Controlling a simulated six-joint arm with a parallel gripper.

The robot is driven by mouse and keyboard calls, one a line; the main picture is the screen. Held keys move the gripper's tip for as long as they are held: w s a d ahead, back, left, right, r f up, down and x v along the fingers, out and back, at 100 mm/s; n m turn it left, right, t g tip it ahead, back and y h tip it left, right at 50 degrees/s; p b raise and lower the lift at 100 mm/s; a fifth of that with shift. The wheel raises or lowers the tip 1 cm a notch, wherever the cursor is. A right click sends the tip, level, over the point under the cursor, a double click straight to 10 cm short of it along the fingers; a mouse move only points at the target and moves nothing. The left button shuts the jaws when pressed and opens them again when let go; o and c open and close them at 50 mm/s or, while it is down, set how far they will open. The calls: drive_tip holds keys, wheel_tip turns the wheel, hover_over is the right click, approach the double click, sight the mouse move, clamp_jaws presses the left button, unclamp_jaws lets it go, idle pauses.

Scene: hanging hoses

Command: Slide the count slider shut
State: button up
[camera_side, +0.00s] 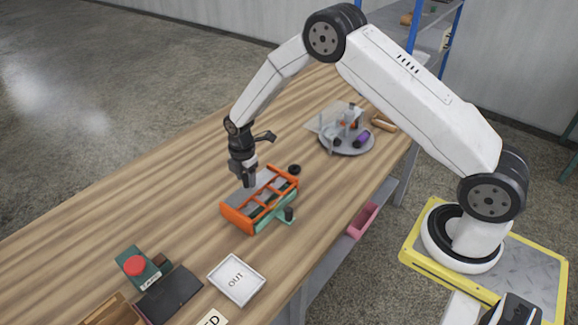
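An orange-framed device (236,217) with a teal lower body and a grey top panel sits on the wooden table near the middle. I cannot tell which of its parts is the count slider, or how far open it stands. A small dark knob (289,213) shows on a teal tab at its right side. My gripper (249,181) points down at the far left part of the device, over or against the grey panel. Contact cannot be made out. The fingertips look close together, but they are too small and dark to tell whether they are shut.
A round grey tray (347,147) with several small items stands farther back. A black round piece (294,169) lies just behind the device. In front are a white OUT tray (237,280), a red button on a green box (135,266) and a dark pad (170,294). The table's left is clear.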

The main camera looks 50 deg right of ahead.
drive_tip(key=shift+o, duration=0.3)
drive_tip(key=shift+r, duration=0.1)
drive_tip(key=shift+r, duration=3.8)
